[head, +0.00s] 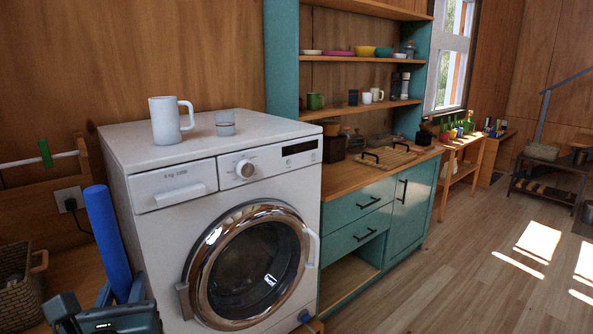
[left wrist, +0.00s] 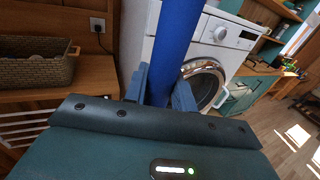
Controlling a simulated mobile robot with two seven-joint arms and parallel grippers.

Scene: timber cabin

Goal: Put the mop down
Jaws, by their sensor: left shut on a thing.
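The mop shows as a thick blue handle (head: 105,240), standing nearly upright with a slight tilt in front of the washing machine's left side. My left gripper (head: 122,292) is at the lower left, shut on this handle. In the left wrist view, the blue handle (left wrist: 179,40) rises between the two fingers (left wrist: 160,90). The mop's lower end and head are hidden. A small blue part at the head view's bottom edge seems to belong to my right gripper (head: 304,316); its jaws are not clear.
A white washing machine (head: 150,230) stands close behind the handle, with a mug (head: 166,122) and a small cup (head: 225,123) on top. A wicker basket (head: 18,285) is at left. A teal cabinet (head: 405,205) stands to the right. Wooden floor (head: 470,270) is open at right.

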